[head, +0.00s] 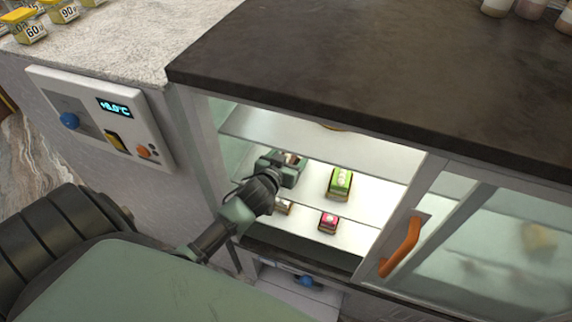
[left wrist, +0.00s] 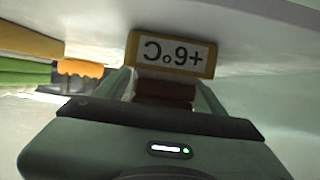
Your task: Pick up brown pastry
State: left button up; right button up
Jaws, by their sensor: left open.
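My left gripper (head: 284,168) reaches through the open front of the display cabinet and sits at its lit shelf, left of the green-topped box. In the left wrist view its two fingers (left wrist: 165,84) are apart, one on either side of a dark brown pastry (left wrist: 164,93). The pastry is partly hidden by the gripper body, and I cannot tell whether the fingers touch it. In the head view the brown piece (head: 291,158) shows only slightly between the jaws. My right gripper is not in view.
A yellow-framed temperature sign (left wrist: 172,54) stands just beyond the pastry. A green-topped box (head: 340,183) and a pink-topped box (head: 328,222) lie to the right. An upper glass shelf (head: 310,130) is close above my gripper. The orange door handle (head: 400,247) is at the right.

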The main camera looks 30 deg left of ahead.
pick_arm(q)
jog(key=shift+w, duration=0.2)
jog(key=c, duration=1.2)
jog(key=shift+c, duration=0.2)
